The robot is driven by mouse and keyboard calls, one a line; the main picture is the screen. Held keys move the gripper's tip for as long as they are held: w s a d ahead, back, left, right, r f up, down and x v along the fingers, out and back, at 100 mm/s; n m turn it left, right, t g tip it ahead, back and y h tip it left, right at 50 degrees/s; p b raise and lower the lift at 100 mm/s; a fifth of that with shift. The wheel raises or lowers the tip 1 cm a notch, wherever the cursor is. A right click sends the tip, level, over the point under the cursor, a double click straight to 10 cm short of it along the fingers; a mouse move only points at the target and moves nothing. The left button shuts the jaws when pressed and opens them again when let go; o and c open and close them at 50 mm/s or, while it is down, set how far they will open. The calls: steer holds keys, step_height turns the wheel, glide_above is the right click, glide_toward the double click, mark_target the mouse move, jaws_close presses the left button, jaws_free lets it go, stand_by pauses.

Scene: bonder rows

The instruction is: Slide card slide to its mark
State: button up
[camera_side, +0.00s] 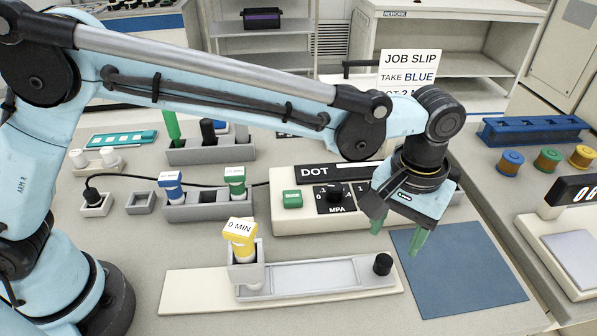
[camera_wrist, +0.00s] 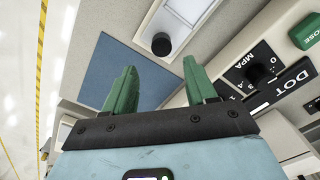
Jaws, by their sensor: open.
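The card slide (camera_side: 315,275) is a long pale grey tray on a cream base plate (camera_side: 200,305) at the front of the bench. A black round knob (camera_side: 383,264) stands at its right end; the knob also shows in the wrist view (camera_wrist: 161,44), just beyond my fingertips. I cannot make out a mark on the base. My gripper (camera_side: 398,234) has green fingers, spread and empty, pointing down above and a little right of the knob, apart from it. In the wrist view the two fingers (camera_wrist: 160,68) are apart with nothing between them.
A blue mat (camera_side: 460,270) lies to the right. A DOT control box (camera_side: 290,218) with a dial stands behind. Blue and green capped bottles (camera_side: 234,182) stand in a rack farther back.

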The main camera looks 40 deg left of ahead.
steer(key=shift+r, duration=2.55)
steer(key=a+r+t+h, duration=0.1)
steer(key=a+r+t, duration=0.1)
steer(key=a, duration=0.7)
steer(key=a+r+t, duration=0.1)
steer(key=a+r, duration=0.2)
steer(key=a, duration=0.6)
steer(key=s+a+f+t, duration=0.2)
steer(key=s+a, duration=0.2)
steer(key=a, duration=0.3)
steer(key=s+a+f+t+y, duration=0.1)
steer(key=s+a+f+t, duration=0.1)
steer(key=a, duration=0.5)
steer(key=s+f, duration=0.1)
steer(key=s, duration=0.1)
steer(key=shift+s+a+f, duration=0.15)
steer(key=shift+s+a, duration=0.1)
steer(key=shift+s, duration=0.1)
